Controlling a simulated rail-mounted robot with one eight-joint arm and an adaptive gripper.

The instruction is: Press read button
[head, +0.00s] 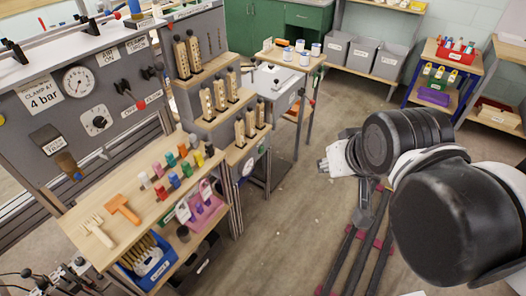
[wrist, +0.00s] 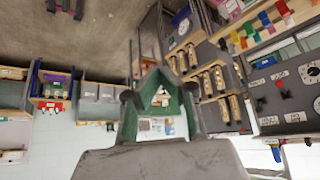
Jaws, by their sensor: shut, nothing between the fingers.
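I cannot make out a button labelled read in either view. The grey control panel (head: 30,82) at the left of the head view carries a round gauge (head: 79,81), a knob dial (head: 97,121) and dark knobs (head: 122,87). The panel also shows at the right of the wrist view (wrist: 262,85), upside down. My gripper (wrist: 158,95) shows at the bottom middle of the wrist view, shut and empty, apart from the panel. In the head view my arm is at the right, away from the panel; its fingertips are not clear there.
Grey bins (head: 364,52) and a blue-framed cart (head: 444,72) are at the back. Open floor (head: 310,200) lies between.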

